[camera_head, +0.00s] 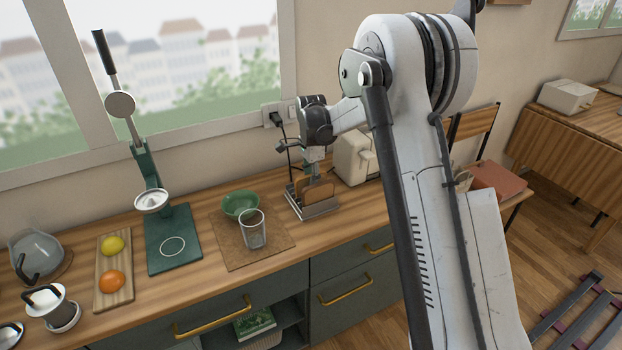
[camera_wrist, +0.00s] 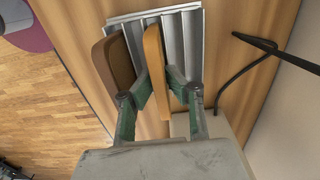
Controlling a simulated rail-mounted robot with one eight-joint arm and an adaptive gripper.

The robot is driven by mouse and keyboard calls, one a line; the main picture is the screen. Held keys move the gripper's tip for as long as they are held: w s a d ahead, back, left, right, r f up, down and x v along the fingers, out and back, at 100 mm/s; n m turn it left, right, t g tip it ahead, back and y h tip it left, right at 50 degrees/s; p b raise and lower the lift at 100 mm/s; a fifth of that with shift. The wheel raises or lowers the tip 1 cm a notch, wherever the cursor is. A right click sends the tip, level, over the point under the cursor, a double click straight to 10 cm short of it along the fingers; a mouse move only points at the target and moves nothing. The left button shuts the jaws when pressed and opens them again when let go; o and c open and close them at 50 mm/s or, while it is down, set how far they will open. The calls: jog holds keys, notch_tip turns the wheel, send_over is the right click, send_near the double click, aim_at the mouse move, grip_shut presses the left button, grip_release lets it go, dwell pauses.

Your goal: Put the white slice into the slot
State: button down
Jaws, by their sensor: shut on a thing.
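Two bread slices stand upright in a grey metal rack (camera_head: 322,211), whose ridged slots also show in the wrist view (camera_wrist: 190,20). The slice with the lighter tan crust, likely the white slice (camera_wrist: 154,60), is between my fingers. A darker brown slice (camera_wrist: 112,72) stands just left of it, outside my left finger. My gripper (camera_wrist: 158,82) is shut on the lighter slice; in the head view my gripper (camera_head: 314,172) points down over the rack. The cream toaster (camera_head: 352,158) stands right of the rack, partly behind my arm. Its slots are hidden.
A glass (camera_head: 253,230) and green bowl (camera_head: 240,204) stand on a brown mat left of the rack. A green press (camera_head: 152,190) and a board with fruit (camera_head: 113,265) are further left. A black cable (camera_wrist: 250,70) runs beside the rack to the wall socket.

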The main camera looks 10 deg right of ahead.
jog(key=c, duration=1.8)
grip_release()
jog(key=shift+o, duration=0.2)
notch_tip(320, 180, up, 12)
jog(key=s+r+n+t, duration=0.1)
jog(key=s+r+n, duration=0.2)
jog(key=s+r, duration=0.5)
jog(key=s+r+n+t, duration=0.2)
jog(key=s+n, duration=0.2)
jog(key=s, duration=0.7)
jog(key=s+r+n+t, duration=0.2)
jog(key=s+n, duration=0.2)
jog(key=s, duration=0.8)
jog(key=s+f+n+t, duration=0.2)
jog(key=s+f+n, duration=0.2)
jog(key=s, duration=0.6)
jog(key=shift+f, duration=0.3)
